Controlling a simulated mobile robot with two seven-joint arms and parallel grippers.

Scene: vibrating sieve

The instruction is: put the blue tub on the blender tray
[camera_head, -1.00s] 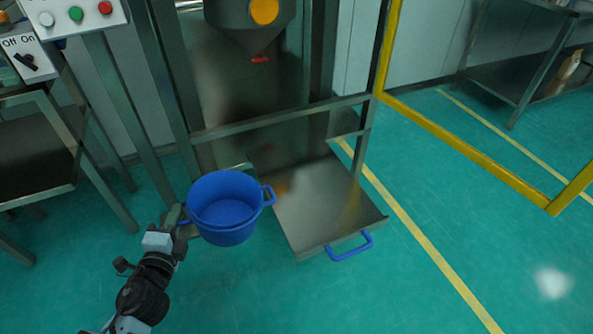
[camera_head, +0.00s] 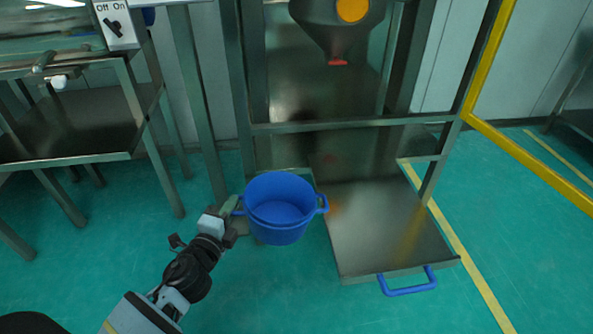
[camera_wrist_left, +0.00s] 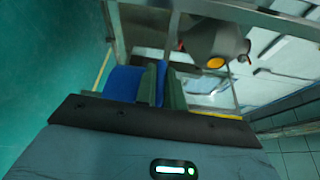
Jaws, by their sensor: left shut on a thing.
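The blue tub (camera_head: 280,236) is upright, with a handle on each side, and looks empty. My left gripper (camera_head: 232,208) is shut on its left handle and holds it to the left of the blender tray. In the left wrist view the tub (camera_wrist_left: 122,84) shows partly beside the fingers of my left gripper (camera_wrist_left: 160,84). The blender tray (camera_head: 385,225) is a flat metal tray with a blue handle (camera_head: 408,282) at its front, pulled out from the frame. The tray surface is bare. My right gripper is not in view.
The blender's hopper (camera_head: 338,30) with a red outlet hangs above the back of the frame. A metal crossbar (camera_head: 350,123) spans the frame over the tray. A metal table (camera_head: 75,130) stands at left, and a yellow rail (camera_head: 530,160) is at right. Green floor lies open in front.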

